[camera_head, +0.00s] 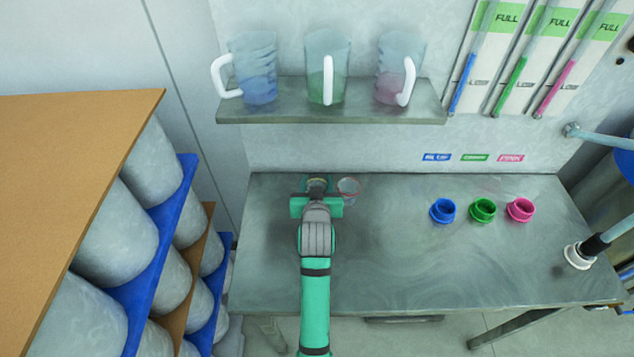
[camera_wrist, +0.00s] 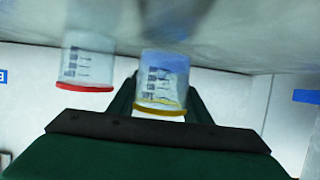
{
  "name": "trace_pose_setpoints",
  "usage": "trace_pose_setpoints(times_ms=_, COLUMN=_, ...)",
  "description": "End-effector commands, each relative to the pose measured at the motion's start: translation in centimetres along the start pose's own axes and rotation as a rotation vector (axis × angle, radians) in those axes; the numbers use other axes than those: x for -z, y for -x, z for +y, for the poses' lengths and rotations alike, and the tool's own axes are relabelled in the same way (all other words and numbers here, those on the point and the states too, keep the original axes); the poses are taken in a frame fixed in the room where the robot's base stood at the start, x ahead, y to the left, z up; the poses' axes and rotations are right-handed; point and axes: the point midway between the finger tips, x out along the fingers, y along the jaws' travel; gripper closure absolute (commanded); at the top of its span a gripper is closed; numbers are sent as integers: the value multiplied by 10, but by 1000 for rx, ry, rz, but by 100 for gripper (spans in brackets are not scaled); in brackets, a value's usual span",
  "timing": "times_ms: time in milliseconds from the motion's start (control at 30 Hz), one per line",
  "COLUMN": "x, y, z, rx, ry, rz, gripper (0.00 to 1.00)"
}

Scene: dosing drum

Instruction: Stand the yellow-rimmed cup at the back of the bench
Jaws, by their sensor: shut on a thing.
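The yellow-rimmed cup (camera_wrist: 160,82) is clear, with dark scale marks and a bluish tint. My gripper (camera_head: 316,196) is shut on it at the back left of the bench (camera_head: 400,270). In the head view the cup (camera_head: 317,183) is mostly hidden by my gripper. In the wrist view, which is upside down, the fingers stand on both sides of the cup and its yellow rim is nearest. The cup looks upright, with its base at or very near the bench top; I cannot tell whether it touches.
A red-rimmed clear cup (camera_head: 348,187) stands close beside, to the right in the head view. Blue (camera_head: 443,211), green (camera_head: 482,210) and pink (camera_head: 520,209) collars sit farther right. A shelf (camera_head: 330,114) with three jugs hangs above the back. The bench's middle is clear.

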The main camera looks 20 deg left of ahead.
Motion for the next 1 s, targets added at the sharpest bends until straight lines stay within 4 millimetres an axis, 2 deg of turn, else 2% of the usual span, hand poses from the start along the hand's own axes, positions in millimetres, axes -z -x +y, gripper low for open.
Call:
trace_pose_setpoints(times_ms=100, x=-7, y=-3, z=0, rx=0, ry=0, rz=-1, gripper=78)
trace_pose_setpoints(times_ms=500, x=-10, y=-4, z=0, rx=0, ry=0, rz=1, gripper=78)
trace_pose_setpoints(times_ms=533, x=-10, y=-4, z=0, rx=0, ry=0, rz=1, gripper=53)
trace_pose_setpoints(times_ms=600, x=-10, y=-4, z=0, rx=0, ry=0, rz=1, gripper=37)
trace_pose_setpoints(times_ms=1000, x=-6, y=-1, z=0, rx=0, ry=0, rz=0, gripper=37)
